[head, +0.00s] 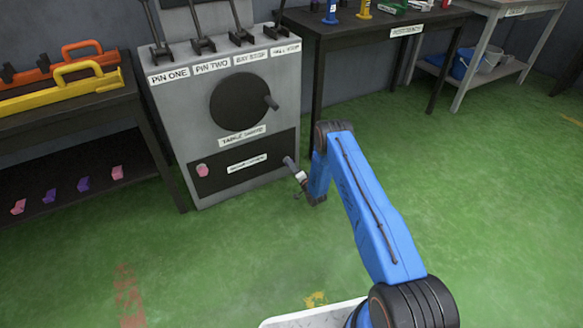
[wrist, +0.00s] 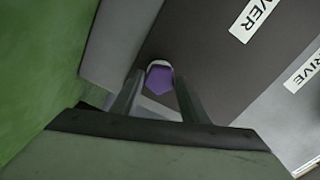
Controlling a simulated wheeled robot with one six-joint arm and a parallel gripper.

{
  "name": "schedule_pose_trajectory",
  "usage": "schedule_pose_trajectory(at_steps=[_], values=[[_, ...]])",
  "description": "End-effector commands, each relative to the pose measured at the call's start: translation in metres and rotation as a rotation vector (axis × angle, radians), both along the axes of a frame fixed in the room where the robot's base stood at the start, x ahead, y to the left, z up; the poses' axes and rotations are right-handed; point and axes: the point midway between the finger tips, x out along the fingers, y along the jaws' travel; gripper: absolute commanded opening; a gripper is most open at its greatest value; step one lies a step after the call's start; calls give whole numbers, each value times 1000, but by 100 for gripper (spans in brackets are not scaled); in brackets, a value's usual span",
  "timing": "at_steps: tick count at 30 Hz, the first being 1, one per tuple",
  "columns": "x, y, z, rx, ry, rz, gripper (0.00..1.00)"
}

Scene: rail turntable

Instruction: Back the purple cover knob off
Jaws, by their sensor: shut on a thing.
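The purple cover knob (wrist: 158,79) shows in the wrist view, on the dark cover panel of the grey cabinet. My gripper (wrist: 160,90) has one finger on each side of the knob and is shut on it. In the head view my gripper (head: 292,168) reaches the right end of the dark lower panel (head: 240,168). The purple knob is hidden behind my gripper there. A pink knob (head: 203,170) sits at the left end of the same panel.
Above the panel is a round black table-drive wheel (head: 240,101) with a handle. Several levers stand on top of the cabinet (head: 200,105). A dark bench (head: 95,100) is on the left and a black table (head: 375,28) on the right. The green floor (head: 480,190) is open at right.

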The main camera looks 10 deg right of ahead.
Motion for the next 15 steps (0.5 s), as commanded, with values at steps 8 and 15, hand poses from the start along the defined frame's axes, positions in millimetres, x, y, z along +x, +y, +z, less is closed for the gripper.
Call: schedule_pose_trajectory(at_steps=[8,15], values=[[-1,0,-2,-248,-78,1,18],[-1,0,-2,-464,-148,1,18]])
